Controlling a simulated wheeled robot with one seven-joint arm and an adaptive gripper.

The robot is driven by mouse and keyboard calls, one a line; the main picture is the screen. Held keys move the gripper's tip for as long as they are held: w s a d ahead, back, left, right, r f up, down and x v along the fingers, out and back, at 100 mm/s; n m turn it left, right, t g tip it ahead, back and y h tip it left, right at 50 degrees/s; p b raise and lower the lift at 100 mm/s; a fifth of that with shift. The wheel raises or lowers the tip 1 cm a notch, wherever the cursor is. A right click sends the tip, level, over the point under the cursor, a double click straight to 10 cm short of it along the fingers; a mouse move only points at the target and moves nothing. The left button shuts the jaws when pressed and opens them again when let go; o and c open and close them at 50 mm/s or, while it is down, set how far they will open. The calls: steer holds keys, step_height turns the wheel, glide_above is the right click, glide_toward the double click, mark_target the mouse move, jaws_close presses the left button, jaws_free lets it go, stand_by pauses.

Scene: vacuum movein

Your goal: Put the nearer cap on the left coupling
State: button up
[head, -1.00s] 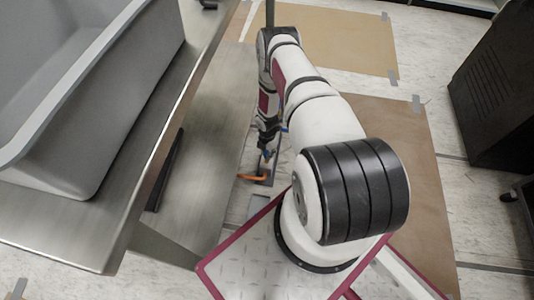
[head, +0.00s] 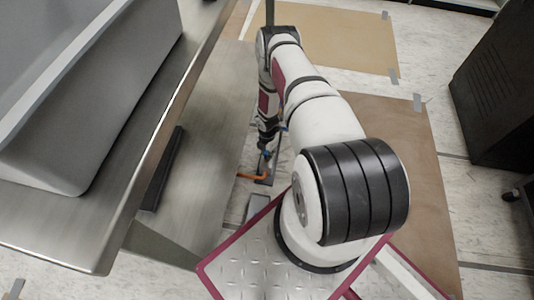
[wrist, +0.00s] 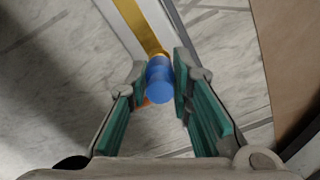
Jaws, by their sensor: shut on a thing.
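My gripper (wrist: 161,70) has two green-padded fingers, closed on a small blue cylinder, which looks like the cap (wrist: 159,88), in the wrist view. The cap sits between the fingertips, its round end towards the camera. A yellow strip (wrist: 140,25) runs beyond it. A bit of orange shows behind the left fingertip. In the head view my arm reaches down to the floor area, and a blue bit (head: 267,154) shows at its end, beside an orange hose-like piece (head: 250,177). I cannot make out the left coupling or a second cap.
A metal table (head: 90,235) with a grey tub (head: 75,110) stands at the left, close to my arm. Brown sheets (head: 340,40) lie taped to the floor. A dark cabinet (head: 495,90) stands at the right. A small grey block (head: 257,207) lies below the orange piece.

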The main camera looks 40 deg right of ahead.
steer(key=shift+f+b, duration=0.75)
steer(key=shift+b, duration=0.3)
stand_by(0.8)
steer(key=shift+f+b, duration=0.25)
steer(key=shift+b, duration=0.75)
stand_by(2.9)
steer(key=o, duration=1.3)
steer(key=shift+r, duration=0.1)
steer(key=shift+r+p, duration=4.8)
steer(key=shift+r, duration=3.15)
